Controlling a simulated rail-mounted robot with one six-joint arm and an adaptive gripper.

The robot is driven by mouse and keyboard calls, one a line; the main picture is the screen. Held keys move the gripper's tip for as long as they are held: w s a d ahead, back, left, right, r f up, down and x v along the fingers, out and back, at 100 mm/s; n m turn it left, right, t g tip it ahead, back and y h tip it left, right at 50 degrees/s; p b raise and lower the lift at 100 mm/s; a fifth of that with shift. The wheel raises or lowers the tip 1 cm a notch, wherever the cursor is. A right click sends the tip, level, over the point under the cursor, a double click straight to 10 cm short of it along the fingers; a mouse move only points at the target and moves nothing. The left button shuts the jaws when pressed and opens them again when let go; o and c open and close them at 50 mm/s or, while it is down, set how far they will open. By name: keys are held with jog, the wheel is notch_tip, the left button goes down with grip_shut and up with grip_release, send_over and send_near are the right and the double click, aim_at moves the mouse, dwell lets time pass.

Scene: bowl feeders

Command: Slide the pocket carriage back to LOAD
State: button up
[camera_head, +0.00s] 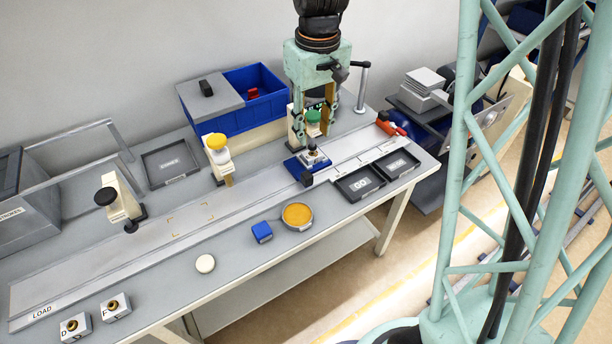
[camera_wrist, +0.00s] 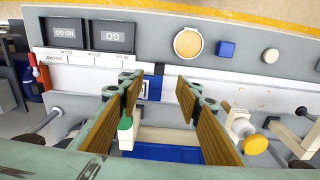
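The pocket carriage (camera_head: 306,166) is a small blue block with a metallic fitting and a dark knob on top. It sits on the long pale track (camera_head: 120,250), toward its right end. The LOAD mark (camera_head: 41,311) is at the track's far left end. My gripper (camera_head: 314,132) points down above and just behind the carriage, with its fingers apart and nothing between them. In the wrist view the two wood-toned fingers (camera_wrist: 158,82) are wide apart, and part of the blue carriage (camera_wrist: 159,70) shows between their tips, mostly hidden.
GO and NO GO trays (camera_head: 360,184) lie in front of the track's right end. An orange round dish (camera_head: 297,214), a blue block (camera_head: 262,231) and a white disc (camera_head: 205,263) lie along the front. Posts with yellow (camera_head: 216,141) and black (camera_head: 106,196) knobs stand behind the track.

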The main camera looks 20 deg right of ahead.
send_over(307, 175)
notch_tip(307, 175, down, 8)
jog(key=shift+w+g, duration=0.15)
jog(key=shift+g, duration=0.15)
dwell(0.3)
jog(key=shift+f+b, duration=0.8)
jog(key=shift+f, duration=6)
grip_shut()
